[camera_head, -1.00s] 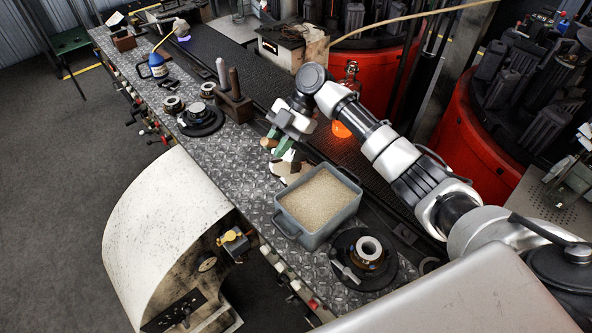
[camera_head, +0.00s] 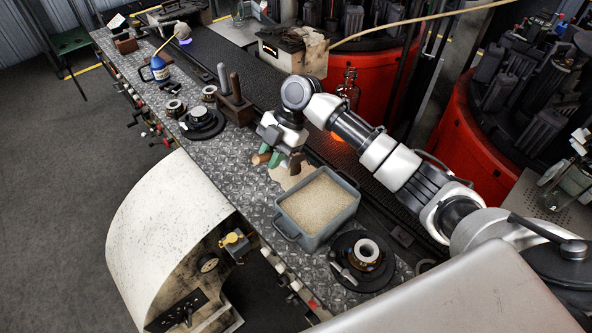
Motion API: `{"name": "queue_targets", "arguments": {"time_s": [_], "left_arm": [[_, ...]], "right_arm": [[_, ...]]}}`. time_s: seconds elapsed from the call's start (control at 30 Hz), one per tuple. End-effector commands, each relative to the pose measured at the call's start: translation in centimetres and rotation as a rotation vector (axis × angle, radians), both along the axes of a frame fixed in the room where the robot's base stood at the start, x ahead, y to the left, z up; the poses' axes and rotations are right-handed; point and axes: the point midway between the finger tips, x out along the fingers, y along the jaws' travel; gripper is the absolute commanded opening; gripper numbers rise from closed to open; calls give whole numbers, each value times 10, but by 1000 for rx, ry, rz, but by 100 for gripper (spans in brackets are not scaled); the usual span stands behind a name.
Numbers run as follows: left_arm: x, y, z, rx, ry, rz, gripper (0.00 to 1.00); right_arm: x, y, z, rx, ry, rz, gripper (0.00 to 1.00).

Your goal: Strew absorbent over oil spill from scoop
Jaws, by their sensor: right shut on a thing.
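My right gripper (camera_head: 277,158) has green fingertips and is over the metal deck, just beyond the far left of the grey bin. It is shut on the scoop, whose brown wooden handle end (camera_head: 261,158) sticks out on the left; a brown part (camera_head: 296,161) shows on the right. The fingers hide much of the scoop. A pale beige patch of absorbent (camera_head: 290,178) lies on the deck below the gripper. I cannot make out any bare oil. The grey bin (camera_head: 317,238) is filled with beige granules (camera_head: 317,203). My left gripper is not in view.
A black round mould with a metal ring (camera_head: 365,251) stands right of the bin. Another black mould (camera_head: 202,120) and a brown block with upright handles (camera_head: 235,108) stand to the left. A blue bottle (camera_head: 160,69) is farther left. Red rotary machines (camera_head: 455,140) stand behind.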

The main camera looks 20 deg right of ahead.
Motion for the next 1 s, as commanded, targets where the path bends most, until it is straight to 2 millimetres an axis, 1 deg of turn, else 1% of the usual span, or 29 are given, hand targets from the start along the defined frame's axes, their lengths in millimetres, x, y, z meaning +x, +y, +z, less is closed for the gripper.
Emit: {"name": "queue_targets", "arguments": {"time_s": [0.07,0.33,0.47,0.6,0.9,1.0], "left_arm": [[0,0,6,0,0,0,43],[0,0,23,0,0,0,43],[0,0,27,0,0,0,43],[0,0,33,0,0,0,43],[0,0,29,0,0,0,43],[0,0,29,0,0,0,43]], "right_arm": [[-2,3,3,-35,-25,1,0],[-9,13,2,-170,-121,2,0],[-11,15,-1,-216,-150,2,0],[-14,19,-9,-283,-198,3,0],[-16,24,-29,-388,-271,2,0],[-16,25,-31,-404,-284,1,0]]}}
